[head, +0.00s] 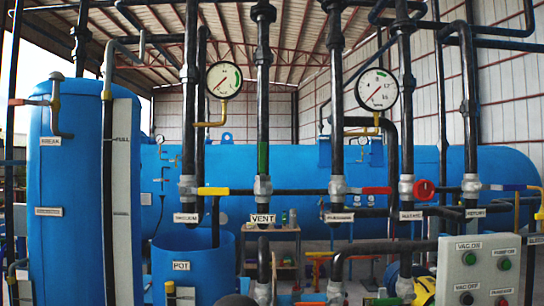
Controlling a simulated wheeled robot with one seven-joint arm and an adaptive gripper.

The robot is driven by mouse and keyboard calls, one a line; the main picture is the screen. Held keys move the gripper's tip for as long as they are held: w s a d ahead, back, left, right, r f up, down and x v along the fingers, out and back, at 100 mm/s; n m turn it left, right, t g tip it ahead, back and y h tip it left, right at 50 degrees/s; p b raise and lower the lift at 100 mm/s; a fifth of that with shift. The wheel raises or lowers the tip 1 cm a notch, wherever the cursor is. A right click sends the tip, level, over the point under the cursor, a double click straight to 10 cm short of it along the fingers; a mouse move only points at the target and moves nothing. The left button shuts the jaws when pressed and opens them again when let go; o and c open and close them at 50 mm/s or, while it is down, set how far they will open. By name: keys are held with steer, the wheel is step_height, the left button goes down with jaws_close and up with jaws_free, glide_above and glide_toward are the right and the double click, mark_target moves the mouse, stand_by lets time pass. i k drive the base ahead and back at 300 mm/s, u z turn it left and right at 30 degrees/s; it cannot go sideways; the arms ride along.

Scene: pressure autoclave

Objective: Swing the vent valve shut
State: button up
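The vent valve (262,187) is a grey metal body on a dark upright pipe, in the middle of the head view. A white label reading VENT (262,218) sits just below it. A green grip (262,157) stands upright above the body, in line with the pipe; it looks like the valve's lever, seen against the dark pipe. My gripper is not in view, so its distance from the valve does not show.
Neighbouring valves carry a yellow crosswise grip (213,191), a red crosswise grip (376,190) and a red round knob (424,190). Gauges (224,79) hang above. A blue pot (190,265) and a grey control box (480,270) flank the lower pipes.

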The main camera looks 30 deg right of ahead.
mark_target(263, 145)
steer(key=z, duration=0.7)
steer(key=i, duration=0.8)
steer(key=z, duration=0.85)
